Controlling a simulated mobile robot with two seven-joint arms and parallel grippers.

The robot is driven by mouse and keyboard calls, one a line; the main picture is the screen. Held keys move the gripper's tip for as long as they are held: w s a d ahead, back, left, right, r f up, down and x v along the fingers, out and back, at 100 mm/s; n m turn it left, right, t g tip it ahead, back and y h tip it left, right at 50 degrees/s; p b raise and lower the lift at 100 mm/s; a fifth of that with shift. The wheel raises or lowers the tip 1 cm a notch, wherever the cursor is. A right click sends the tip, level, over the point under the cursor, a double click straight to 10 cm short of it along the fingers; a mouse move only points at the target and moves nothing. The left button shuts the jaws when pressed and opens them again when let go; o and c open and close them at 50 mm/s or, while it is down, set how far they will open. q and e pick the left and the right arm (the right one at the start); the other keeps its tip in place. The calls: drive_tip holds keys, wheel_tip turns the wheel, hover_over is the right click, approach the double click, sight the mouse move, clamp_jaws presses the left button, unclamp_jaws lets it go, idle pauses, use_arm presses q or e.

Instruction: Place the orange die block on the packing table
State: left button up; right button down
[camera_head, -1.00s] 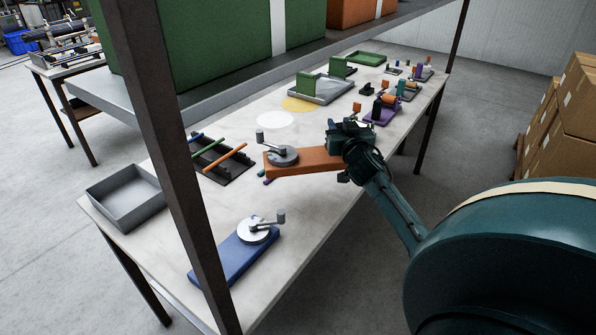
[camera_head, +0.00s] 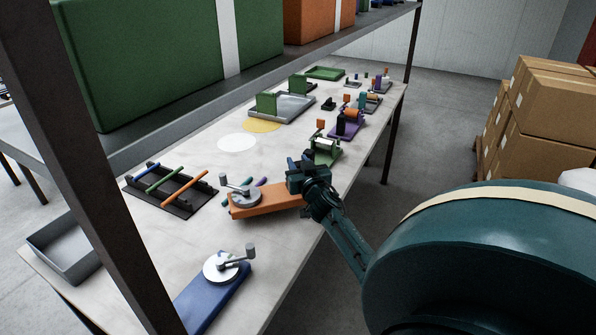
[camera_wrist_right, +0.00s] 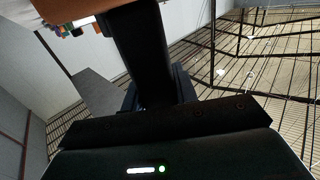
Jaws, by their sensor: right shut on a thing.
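The orange die block (camera_head: 275,199) is a long flat slab with a silver disc and a crank handle at its left end. My right gripper (camera_head: 303,186) is shut on its right end, over the front edge of the long pale table (camera_head: 205,240). I cannot tell whether the block touches the table or hangs just above it. In the right wrist view an orange-brown surface (camera_wrist_right: 65,7) shows at the top left, beside a dark finger. My left gripper is not in view. A similar blue die block (camera_head: 213,298) lies on the table's near end.
A black rack (camera_head: 180,204) with coloured rods lies left of the orange block, and a grey tray (camera_head: 68,262) at the near left corner. A green-based device (camera_head: 326,155) stands behind my gripper. A shelf post (camera_head: 85,180) crosses the view. Cartons (camera_head: 550,105) stand at right.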

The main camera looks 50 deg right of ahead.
drive_tip(key=shift+f, duration=0.55)
use_arm(q)
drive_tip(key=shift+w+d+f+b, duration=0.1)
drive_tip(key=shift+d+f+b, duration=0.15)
drive_tip(key=shift+b, duration=0.2)
use_arm(e)
drive_tip(key=shift+f, duration=0.5)
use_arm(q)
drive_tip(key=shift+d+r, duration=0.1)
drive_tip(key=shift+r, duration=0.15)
use_arm(e)
drive_tip(key=c, duration=1.1)
unclamp_jaws()
drive_tip(key=shift+r+p, duration=0.45)
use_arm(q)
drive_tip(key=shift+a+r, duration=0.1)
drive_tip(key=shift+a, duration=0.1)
use_arm(e)
drive_tip(key=v, duration=1.2)
